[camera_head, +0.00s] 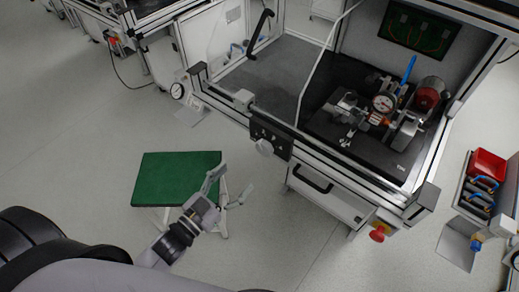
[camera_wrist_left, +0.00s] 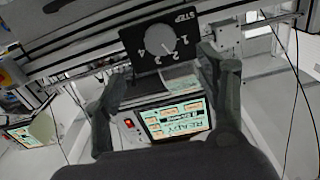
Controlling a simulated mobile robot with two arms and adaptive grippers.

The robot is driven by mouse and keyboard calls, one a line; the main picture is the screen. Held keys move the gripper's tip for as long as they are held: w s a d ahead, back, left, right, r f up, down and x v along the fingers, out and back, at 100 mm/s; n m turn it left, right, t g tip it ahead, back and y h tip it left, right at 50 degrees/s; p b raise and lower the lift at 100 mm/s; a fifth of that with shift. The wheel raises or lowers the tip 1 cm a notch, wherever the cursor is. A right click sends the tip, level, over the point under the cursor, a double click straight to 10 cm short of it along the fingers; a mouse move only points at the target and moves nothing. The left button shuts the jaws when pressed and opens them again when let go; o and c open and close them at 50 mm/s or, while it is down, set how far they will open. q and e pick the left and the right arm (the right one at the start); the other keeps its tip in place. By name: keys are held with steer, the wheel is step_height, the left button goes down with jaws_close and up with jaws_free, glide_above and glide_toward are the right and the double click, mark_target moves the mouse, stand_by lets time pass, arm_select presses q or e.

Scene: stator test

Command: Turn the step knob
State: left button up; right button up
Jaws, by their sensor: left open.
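The step knob (camera_head: 264,147) is a light round knob on a dark panel at the front edge of the test bench. In the left wrist view, the knob (camera_wrist_left: 159,40) sits on a black plate marked STEP with the numbers 1 to 4; I cannot tell its exact setting. My left gripper (camera_head: 233,182) is open and empty, below and to the left of the knob, apart from it. In the wrist view, the gripper's two fingers (camera_wrist_left: 165,68) stand spread on either side below the knob. My right gripper is not in view.
A green-topped stand (camera_head: 176,178) is beside my left arm. The test bench (camera_head: 324,192) carries a gauge fixture (camera_head: 384,103). A red emergency button (camera_head: 377,234) juts from the bench front. A lit screen (camera_wrist_left: 178,118) shows between my fingers. A red bin (camera_head: 487,165) is at right.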

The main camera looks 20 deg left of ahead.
mark_target(262, 151)
arm_select(q)
steer(key=p+x, duration=0.1)
steer(key=x, duration=1.1)
steer(key=shift+f, duration=0.1)
steer(key=c, duration=1.1)
steer(key=shift+c, duration=0.2)
steer(key=shift+m, duration=0.4)
steer(key=m, duration=0.3)
steer(key=shift+m, duration=2.5)
